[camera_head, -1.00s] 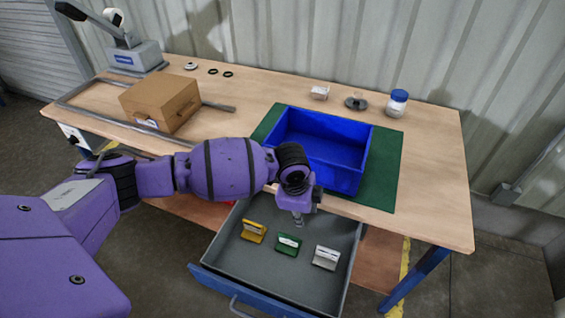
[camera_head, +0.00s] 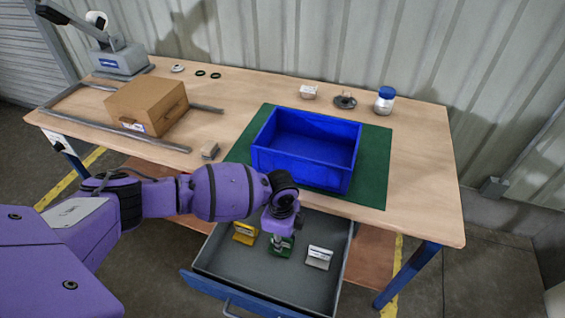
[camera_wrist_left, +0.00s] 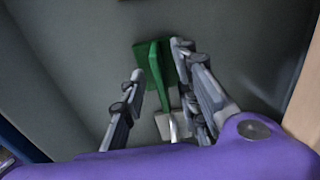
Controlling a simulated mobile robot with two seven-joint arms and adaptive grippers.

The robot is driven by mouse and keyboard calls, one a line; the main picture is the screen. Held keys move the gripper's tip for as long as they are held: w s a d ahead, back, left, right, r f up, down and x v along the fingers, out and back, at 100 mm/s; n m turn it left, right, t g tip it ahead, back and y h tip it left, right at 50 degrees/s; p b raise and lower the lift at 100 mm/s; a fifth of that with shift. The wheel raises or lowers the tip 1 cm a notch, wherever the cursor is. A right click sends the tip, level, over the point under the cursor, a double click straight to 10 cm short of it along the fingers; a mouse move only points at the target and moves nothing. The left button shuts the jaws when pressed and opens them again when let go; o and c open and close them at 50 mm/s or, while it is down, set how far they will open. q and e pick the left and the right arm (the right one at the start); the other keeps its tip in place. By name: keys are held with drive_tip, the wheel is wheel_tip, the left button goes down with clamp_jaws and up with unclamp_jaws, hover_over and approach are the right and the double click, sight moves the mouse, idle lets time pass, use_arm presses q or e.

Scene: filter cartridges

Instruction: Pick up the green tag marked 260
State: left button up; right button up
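The green tag (camera_head: 280,252) stands in the open drawer, between the yellow tag (camera_head: 245,233) and the white-grey tag (camera_head: 319,257). No number is readable on it. My left gripper (camera_head: 281,243) is directly over the green tag and hides part of it in the head view. In the left wrist view, the left gripper (camera_wrist_left: 158,62) is open, with its two fingers on either side of the green tag (camera_wrist_left: 154,60). A gap shows on the left finger's side; whether the right finger touches the tag I cannot tell. My right gripper is not in view.
The grey drawer (camera_head: 225,262) is pulled out beneath the workbench (camera_head: 420,190). A blue bin (camera_head: 300,172) stands on a green mat (camera_head: 374,170) above it. A cardboard box (camera_head: 145,103), a jar (camera_head: 384,100) and small parts stand farther back.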

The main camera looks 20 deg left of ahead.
use_arm(q)
drive_tip(key=shift+w+r, duration=0.1)
clamp_jaws()
drive_tip(key=shift+r, duration=0.1)
